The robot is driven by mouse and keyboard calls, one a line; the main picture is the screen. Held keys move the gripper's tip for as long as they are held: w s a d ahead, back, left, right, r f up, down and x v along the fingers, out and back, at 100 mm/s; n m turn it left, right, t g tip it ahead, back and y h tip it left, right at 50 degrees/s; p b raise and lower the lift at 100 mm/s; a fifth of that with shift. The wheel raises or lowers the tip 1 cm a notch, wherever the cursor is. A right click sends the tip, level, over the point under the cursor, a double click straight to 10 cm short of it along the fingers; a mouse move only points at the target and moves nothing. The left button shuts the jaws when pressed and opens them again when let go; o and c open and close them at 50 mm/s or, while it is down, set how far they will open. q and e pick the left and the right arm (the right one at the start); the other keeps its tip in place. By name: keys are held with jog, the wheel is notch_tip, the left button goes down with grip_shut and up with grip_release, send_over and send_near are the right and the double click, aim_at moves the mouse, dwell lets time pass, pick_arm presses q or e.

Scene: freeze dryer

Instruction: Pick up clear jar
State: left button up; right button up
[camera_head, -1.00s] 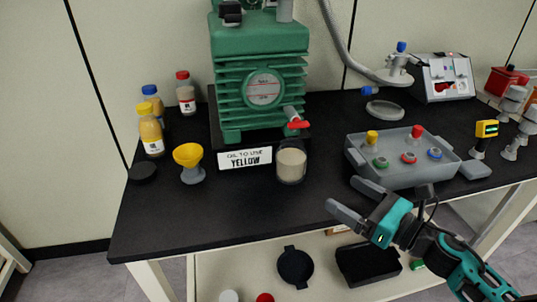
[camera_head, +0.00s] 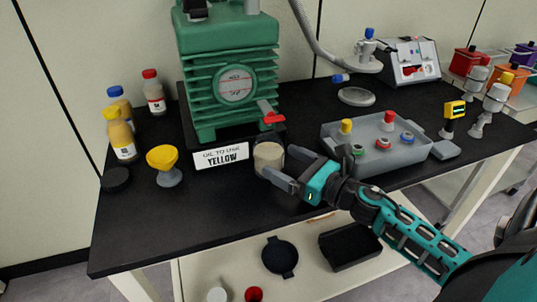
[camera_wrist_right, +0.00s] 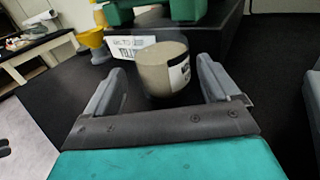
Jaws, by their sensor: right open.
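The clear jar (camera_head: 268,157), filled with a beige substance, stands upright on the black table in front of the green pump. My right gripper (camera_head: 280,167) is open, with its fingers at the jar's right and front sides. In the right wrist view the jar (camera_wrist_right: 160,70) stands between and slightly beyond the two open fingers of the gripper (camera_wrist_right: 158,90). I cannot tell whether either finger touches the glass. My left gripper is not in view.
The green pump (camera_head: 232,85) stands behind the jar, with a white sign (camera_head: 221,156) beside it. A yellow funnel (camera_head: 164,160) and several bottles stand to the left. A grey tray (camera_head: 335,143) with coloured caps is on the right. The front left tabletop is clear.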

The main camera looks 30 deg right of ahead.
aim_at(281, 158)
jog(key=shift+x, duration=2)
jog(key=c, duration=0.9)
jog(key=shift+r, duration=0.1)
jog(key=shift+c, duration=1)
jog(key=shift+r, duration=0.15)
